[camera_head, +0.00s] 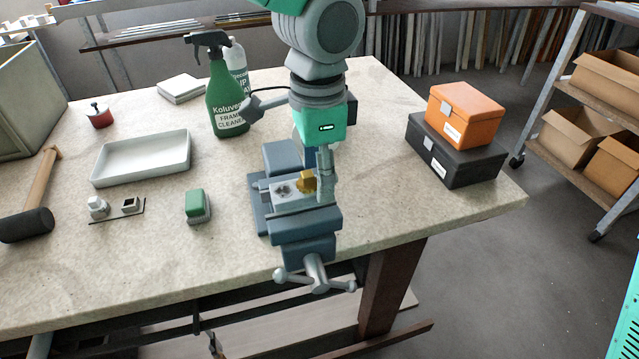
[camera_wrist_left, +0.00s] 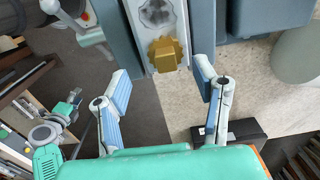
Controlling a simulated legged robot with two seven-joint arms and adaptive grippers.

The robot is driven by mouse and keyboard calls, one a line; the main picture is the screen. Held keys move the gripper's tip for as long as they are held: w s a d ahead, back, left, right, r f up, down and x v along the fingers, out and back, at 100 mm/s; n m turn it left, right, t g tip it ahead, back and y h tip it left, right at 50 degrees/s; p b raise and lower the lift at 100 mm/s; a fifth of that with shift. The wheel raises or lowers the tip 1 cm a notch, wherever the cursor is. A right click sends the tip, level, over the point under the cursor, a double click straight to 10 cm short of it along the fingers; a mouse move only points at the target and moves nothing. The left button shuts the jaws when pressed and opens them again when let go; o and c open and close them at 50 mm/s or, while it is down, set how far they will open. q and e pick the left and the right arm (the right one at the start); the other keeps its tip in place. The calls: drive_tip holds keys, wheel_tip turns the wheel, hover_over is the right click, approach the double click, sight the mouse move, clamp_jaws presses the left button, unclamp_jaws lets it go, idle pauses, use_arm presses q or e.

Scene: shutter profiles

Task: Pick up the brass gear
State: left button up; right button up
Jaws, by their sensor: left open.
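The brass gear (camera_head: 307,181) sits at the right end of a light plate (camera_head: 284,194) held in the blue-grey vise (camera_head: 300,226). In the left wrist view the brass gear (camera_wrist_left: 164,54) lies just beyond the fingertips and between their lines. A grey round part (camera_wrist_left: 156,14) is behind it on the plate. My left gripper (camera_head: 326,188) points down close to the right side of the gear, and its fingers partly overlap the vise. In the left wrist view my left gripper (camera_wrist_left: 162,84) is open, with nothing between its fingers. My right gripper is not in view.
A green spray bottle (camera_head: 225,95) stands behind the vise, near my left arm. A green-topped block (camera_head: 198,205) and a white tray (camera_head: 142,157) lie to the left. An orange box (camera_head: 466,115) sits on a black case (camera_head: 455,152) at right. The bench is clear between vise and case.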

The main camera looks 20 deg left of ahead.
sight(299, 181)
use_arm(q)
drive_tip(key=shift+a+f, duration=0.35)
drive_tip(key=shift+a, duration=0.25)
drive_tip(key=shift+a+f, duration=0.3)
drive_tip(key=shift+a, duration=0.55)
drive_tip(key=c, duration=0.7)
drive_tip(key=shift+s+d+r, duration=0.1)
drive_tip(key=shift+s+d, duration=0.05)
drive_tip(key=shift+d, duration=0.05)
drive_tip(key=c, duration=0.5)
drive_tip(key=shift+d, duration=0.65)
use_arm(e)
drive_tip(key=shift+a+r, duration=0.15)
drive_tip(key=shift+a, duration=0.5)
use_arm(q)
drive_tip(key=shift+a, duration=0.2)
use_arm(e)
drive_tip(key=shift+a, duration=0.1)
